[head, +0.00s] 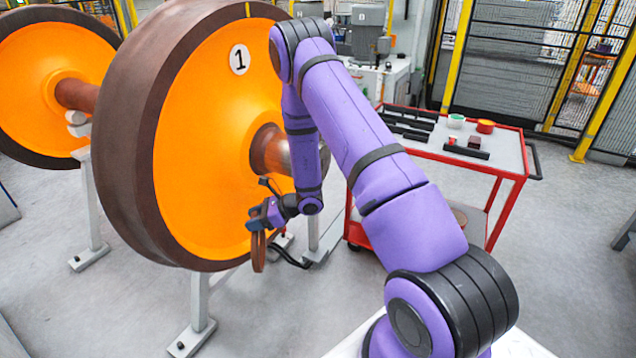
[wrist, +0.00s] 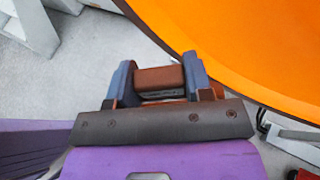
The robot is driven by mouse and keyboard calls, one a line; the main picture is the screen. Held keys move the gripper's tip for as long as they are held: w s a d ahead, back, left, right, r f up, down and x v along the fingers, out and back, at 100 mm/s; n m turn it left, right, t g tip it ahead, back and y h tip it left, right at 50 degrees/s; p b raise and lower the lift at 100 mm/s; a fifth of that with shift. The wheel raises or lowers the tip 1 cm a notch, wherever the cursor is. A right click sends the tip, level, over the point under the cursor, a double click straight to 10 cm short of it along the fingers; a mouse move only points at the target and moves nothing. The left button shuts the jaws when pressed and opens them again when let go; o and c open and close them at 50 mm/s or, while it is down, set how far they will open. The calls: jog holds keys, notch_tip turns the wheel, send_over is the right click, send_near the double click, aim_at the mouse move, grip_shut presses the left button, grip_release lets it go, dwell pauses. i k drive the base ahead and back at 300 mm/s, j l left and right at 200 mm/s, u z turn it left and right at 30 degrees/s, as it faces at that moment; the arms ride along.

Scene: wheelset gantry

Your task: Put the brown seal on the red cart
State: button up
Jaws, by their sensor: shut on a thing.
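The brown seal (head: 258,251) is a thin ring hanging upright below my gripper (head: 256,222) in the head view. My gripper is shut on the seal, in front of the lower part of the orange wheel marked 1. In the wrist view a short brown section of the seal (wrist: 160,77) lies between the two fingers of my gripper (wrist: 158,82); the rest of the ring is hidden there. The red cart (head: 517,176) stands to the right, behind my arm, apart from the seal. Its grey top is partly hidden by my arm.
The cart top carries black bars (head: 408,123), a green-and-white cup (head: 456,121), a red-orange pot (head: 486,127) and small blocks. The orange wheel (head: 205,150) rests on grey stands (head: 197,300). Free floor shows between wheel and cart. Yellow-framed fencing stands behind.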

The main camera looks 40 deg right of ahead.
aim_at(502, 152)
jog(key=k+l, duration=0.1)
jog(key=l, duration=0.3)
jog(key=k+l, duration=0.1)
jog(key=l, duration=0.3)
jog(key=k+l, duration=0.1)
jog(key=l, duration=0.3)
jog(key=k+l, duration=0.15)
jog(key=l, duration=0.25)
